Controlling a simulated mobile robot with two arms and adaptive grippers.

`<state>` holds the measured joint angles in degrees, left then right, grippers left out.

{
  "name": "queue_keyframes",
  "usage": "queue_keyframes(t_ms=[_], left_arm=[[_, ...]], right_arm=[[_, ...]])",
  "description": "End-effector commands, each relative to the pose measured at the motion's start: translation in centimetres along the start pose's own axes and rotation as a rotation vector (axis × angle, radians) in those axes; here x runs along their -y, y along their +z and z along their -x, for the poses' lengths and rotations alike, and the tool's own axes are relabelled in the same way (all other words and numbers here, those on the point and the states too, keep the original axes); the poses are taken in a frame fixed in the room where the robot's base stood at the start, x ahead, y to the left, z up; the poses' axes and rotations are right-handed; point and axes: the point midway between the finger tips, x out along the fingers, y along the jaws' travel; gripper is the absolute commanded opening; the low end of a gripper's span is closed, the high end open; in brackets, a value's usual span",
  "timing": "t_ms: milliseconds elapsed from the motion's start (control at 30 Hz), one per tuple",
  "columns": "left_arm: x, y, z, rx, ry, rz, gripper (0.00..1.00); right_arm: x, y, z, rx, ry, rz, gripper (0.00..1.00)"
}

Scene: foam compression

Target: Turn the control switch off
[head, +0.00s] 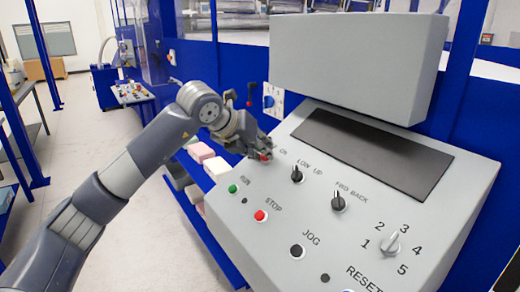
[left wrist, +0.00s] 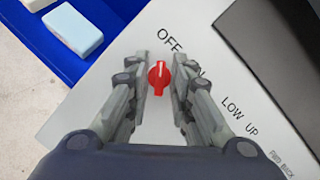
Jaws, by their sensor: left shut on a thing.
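The control switch (left wrist: 158,80) is a red knob on the grey control panel (head: 310,225), under the OFF and ON lettering. Its white mark points up in the left wrist view, roughly toward the word OFF. In the head view the red switch (head: 265,156) shows only partly, beneath the fingers. My left gripper (head: 262,148) is at the panel's upper left edge. Its two fingers (left wrist: 161,82) stand on either side of the knob and are shut on it. The exact contact is hard to see. My right gripper is not in view.
Black selector knobs (head: 297,174) sit right of the switch. A green button (head: 233,188) and a red stop button (head: 261,215) lie below it. A grey box (head: 360,60) rises behind the panel. Foam blocks (head: 217,167) lie on the blue frame at left.

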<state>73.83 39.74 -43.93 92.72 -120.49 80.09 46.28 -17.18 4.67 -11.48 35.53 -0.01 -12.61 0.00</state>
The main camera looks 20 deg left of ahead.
Motion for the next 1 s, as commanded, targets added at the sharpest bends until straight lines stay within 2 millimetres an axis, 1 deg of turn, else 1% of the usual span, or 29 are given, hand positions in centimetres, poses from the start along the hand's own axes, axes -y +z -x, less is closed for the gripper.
queue_keyframes(t_ms=[33, 67, 100, 400, 533, 667, 800, 900, 1000], left_arm=[[0.0, 0.2, 0.1, 0.005, -0.001, 0.001, 0.0], [0.0, 0.2, 0.1, 0.005, -0.001, 0.001, 0.25], [0.0, 0.2, 0.1, 0.005, -0.001, 0.001, 0.28], [0.0, 0.1, 0.1, 0.002, -0.001, 0.0, 0.28], [0.0, 0.2, 1.0, 0.004, -0.002, -0.001, 0.28], [-0.1, 0.2, 3.2, 0.006, -0.001, -0.001, 0.28], [0.0, 0.2, 6.3, 0.007, -0.001, -0.002, 0.28], [0.0, 0.2, 8.4, 0.007, -0.001, 0.0, 0.28], [0.0, 0.1, 10.0, 0.005, -0.001, -0.001, 0.28]], right_arm=[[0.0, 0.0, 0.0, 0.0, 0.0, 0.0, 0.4], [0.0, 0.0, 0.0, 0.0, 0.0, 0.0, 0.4], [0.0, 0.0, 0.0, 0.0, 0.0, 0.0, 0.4], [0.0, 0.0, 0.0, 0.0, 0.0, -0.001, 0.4], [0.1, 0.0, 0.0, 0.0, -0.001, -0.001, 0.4], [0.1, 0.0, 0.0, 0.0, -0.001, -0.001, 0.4], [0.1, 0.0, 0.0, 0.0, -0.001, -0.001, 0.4], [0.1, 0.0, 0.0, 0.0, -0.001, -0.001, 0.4], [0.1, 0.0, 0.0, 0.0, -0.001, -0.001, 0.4]])
